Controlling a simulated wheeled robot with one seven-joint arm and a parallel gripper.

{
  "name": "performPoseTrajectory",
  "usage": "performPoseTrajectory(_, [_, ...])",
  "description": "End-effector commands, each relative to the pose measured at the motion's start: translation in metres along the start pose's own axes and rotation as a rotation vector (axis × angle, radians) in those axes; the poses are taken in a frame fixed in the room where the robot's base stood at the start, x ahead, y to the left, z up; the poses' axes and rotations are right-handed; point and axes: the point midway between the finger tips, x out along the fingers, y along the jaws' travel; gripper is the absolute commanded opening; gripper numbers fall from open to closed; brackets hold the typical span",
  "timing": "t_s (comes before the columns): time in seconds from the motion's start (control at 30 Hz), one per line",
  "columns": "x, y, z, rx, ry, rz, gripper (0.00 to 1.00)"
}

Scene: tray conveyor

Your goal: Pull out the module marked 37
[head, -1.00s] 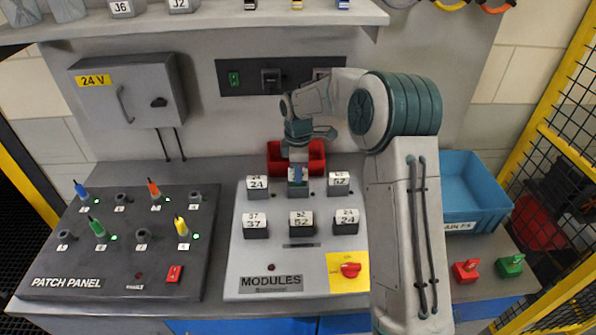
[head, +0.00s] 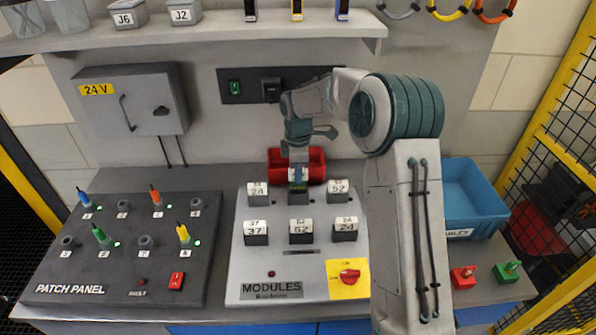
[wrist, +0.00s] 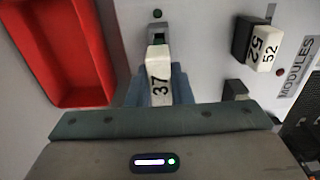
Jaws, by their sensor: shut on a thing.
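The module marked 37 (wrist: 158,75) is a pale block with black digits; the wrist view shows it between my blue fingers. In the head view my gripper (head: 298,174) is shut on it at the back-row middle place of the grey module panel (head: 232,270). A dark and green part shows below the fingers there; I cannot tell whether it is clear of its slot. A second module marked 37 (head: 256,233) stands seated at the front left of the panel.
Modules marked 24 (head: 258,194) and 52 (head: 338,190) flank the gripped one. A red bin (head: 315,165) stands close behind. A front module 52 (head: 301,232) and a red knob (head: 350,275) are nearer. A blue bin (head: 470,190) is at the right.

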Motion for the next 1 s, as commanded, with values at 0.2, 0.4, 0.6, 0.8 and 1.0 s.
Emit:
performPoseTrajectory(0.2, [0.0, 0.0, 0.0, 0.0, 0.0, 0.0, 0.0])
performPoseTrajectory(0.4, [-0.007, 0.0, 0.0, 0.0, 0.0, 0.001, 0.0])
performPoseTrajectory(0.6, [-0.024, 0.0, 0.0, 0.0, 0.0, 0.0, 0.0])
performPoseTrajectory(0.8, [-0.039, 0.0, 0.0, 0.0, 0.0, 0.0, 0.0])
performPoseTrajectory(1.0, [-0.04, 0.0, 0.0, 0.0, 0.0, 0.0, 0.0])
